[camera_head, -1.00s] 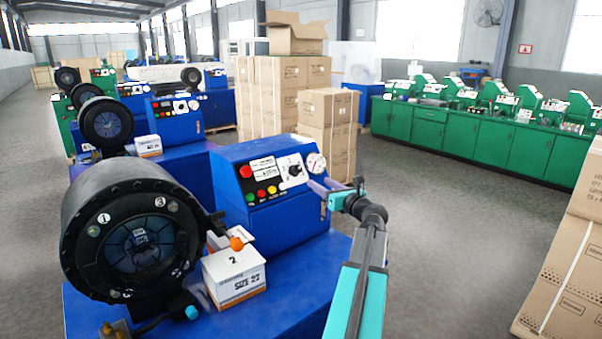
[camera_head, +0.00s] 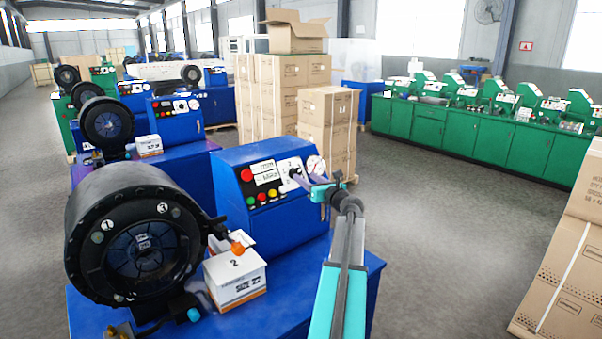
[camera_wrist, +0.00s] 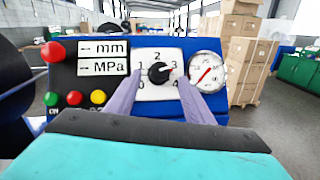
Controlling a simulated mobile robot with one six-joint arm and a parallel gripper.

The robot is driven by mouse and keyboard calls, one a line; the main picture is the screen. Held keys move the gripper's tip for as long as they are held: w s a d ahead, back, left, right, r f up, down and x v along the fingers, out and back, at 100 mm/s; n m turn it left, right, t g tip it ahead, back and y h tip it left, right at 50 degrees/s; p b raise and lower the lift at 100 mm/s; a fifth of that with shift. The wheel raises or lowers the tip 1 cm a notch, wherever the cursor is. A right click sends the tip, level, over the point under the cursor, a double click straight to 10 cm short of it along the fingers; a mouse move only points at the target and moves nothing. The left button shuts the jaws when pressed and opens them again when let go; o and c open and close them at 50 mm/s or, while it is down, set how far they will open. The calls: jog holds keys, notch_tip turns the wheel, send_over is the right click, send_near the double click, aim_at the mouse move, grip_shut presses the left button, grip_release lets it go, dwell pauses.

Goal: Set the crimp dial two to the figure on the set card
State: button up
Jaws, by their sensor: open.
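The crimp dial (camera_wrist: 160,72) is a black knob on a white plate marked 0 to 4, on the blue machine's panel. Its reddish pointer mark appears to face right, near the 3. In the head view the dial plate (camera_head: 291,168) is partly behind my fingers. My gripper (camera_wrist: 159,78) is open, its two purple-grey fingers either side of the knob; contact cannot be told. It also shows in the head view (camera_head: 300,181). A white box (camera_head: 236,281) beside the crimp head bears a "2" on top and "SIZE 22" in front. I cannot identify a separate set card.
A round gauge (camera_wrist: 207,72) sits just right of the dial. A red button (camera_wrist: 53,52) and several coloured lamps are on the left of the panel. The black crimp head (camera_head: 135,240) stands at left. Stacked cartons (camera_head: 327,135) are behind; open floor lies right.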

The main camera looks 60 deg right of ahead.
aim_at(299, 173)
jog(key=shift+p+x, duration=0.7)
jog(key=shift+x, duration=1.6)
jog(key=c, duration=1)
